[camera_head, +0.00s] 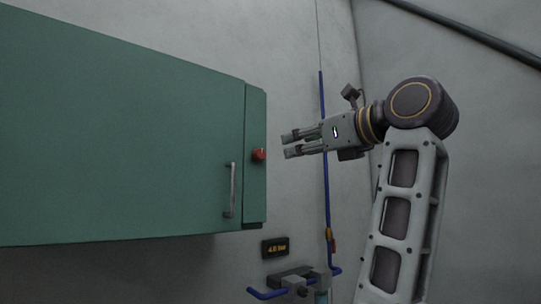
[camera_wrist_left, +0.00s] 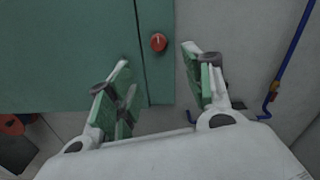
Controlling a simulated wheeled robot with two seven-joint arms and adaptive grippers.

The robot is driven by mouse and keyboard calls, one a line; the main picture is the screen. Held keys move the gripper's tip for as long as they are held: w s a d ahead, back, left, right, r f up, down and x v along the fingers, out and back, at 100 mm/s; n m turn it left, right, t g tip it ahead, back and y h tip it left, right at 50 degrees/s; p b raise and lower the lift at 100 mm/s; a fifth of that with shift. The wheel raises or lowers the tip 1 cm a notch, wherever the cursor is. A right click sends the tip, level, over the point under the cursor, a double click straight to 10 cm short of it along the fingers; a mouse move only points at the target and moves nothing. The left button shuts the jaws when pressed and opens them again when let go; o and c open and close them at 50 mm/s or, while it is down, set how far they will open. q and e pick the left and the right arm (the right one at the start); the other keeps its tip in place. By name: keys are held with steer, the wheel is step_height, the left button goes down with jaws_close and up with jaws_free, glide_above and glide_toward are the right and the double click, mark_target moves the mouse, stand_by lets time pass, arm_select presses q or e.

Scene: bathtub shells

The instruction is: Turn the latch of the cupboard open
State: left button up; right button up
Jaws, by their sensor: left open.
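The green cupboard (camera_head: 120,140) hangs on the wall at the left of the head view, its door shut. The red latch (camera_head: 259,154) is a small knob on the narrow green strip right of the door. It also shows in the left wrist view (camera_wrist_left: 158,43), with a pale mark on its face. My left gripper (camera_head: 285,146) is open and empty, a short gap to the right of the latch in the head view. In the left wrist view its fingers (camera_wrist_left: 156,56) stand either side of the latch's line, apart from it. My right gripper is not in view.
A grey bar handle (camera_head: 230,190) is on the door, left of the latch. A blue pipe (camera_head: 324,120) runs down the wall behind my left gripper. A dark pressure display (camera_head: 275,247) and pipe fittings (camera_head: 290,275) sit below the cupboard.

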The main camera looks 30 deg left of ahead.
arm_select(q)
steer(key=shift+s+a, duration=0.15)
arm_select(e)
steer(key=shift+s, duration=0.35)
arm_select(q)
steer(key=p, duration=0.2)
glide_toward(262, 155)
steer(key=x, duration=0.7)
steer(key=shift+r, duration=0.1)
steer(key=shift+w+a, duration=0.3)
steer(key=shift+a, duration=0.45)
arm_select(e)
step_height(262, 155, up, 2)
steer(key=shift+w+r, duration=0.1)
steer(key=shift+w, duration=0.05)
